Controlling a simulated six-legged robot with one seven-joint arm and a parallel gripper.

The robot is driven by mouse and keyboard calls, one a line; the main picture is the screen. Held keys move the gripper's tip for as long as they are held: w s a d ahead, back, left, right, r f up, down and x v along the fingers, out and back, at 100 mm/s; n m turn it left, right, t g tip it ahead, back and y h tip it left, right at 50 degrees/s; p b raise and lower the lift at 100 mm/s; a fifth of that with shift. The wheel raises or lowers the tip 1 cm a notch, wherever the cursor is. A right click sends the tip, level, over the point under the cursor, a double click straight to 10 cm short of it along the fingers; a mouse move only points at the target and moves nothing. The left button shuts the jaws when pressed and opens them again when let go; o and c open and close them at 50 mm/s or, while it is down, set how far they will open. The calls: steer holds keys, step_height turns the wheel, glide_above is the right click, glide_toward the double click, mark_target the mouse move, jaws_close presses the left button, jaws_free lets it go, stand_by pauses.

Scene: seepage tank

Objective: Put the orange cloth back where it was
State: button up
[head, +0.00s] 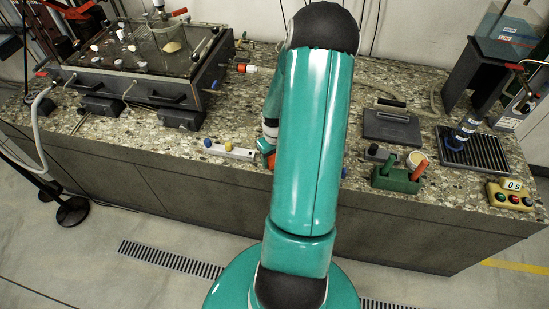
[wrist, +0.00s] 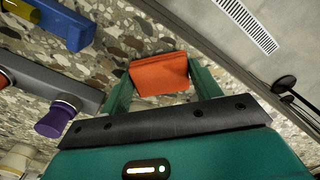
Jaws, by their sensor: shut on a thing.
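The orange cloth (wrist: 160,75) shows in the wrist view as a folded block between the two fingers of my gripper (wrist: 160,88). My gripper is shut on it, close over the speckled counter top. I cannot tell whether the cloth touches the counter. In the head view a small orange patch of the cloth (head: 271,161) shows at the left edge of my arm, near the counter's front edge. My arm hides most of the gripper and cloth there.
The speckled counter (head: 235,112) holds a glass-topped tank (head: 140,50) at left. A pale bar with blue and yellow knobs (head: 229,150) lies left of my gripper. Right of my arm are a green holder (head: 397,178), a dark flat case (head: 391,128), a black grate (head: 470,153) and a timer (head: 511,196).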

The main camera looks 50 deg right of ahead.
mark_target(274, 159)
steer(key=shift+f, duration=0.35)
steer(key=shift+f, duration=0.2)
steer(key=o, duration=0.9)
steer(key=shift+o, duration=0.2)
steer(key=shift+r, duration=0.1)
step_height(274, 159, up, 12)
steer(key=shift+r, duration=0.15)
steer(key=w+a+r+n+t+h, duration=0.1)
steer(key=w+a+r, duration=0.2)
steer(key=a+r, duration=0.55)
steer(key=w+a+r+n+t+h, duration=0.1)
steer(key=w+a+r, duration=0.1)
steer(key=a+r, duration=0.6)
steer(key=s+a+r+n+t+y, duration=0.1)
steer(key=s+a+r, duration=0.3)
steer(key=a, duration=0.5)
steer(key=s+a+r+n+t+y, duration=0.1)
steer(key=s+a+r+t, duration=0.1)
steer(key=a, duration=0.8)
step_height(274, 159, up, 2)
steer(key=shift+s+a+r+t, duration=0.2)
steer(key=shift+s+t, duration=0.1)
steer(key=shift+s, duration=0.55)
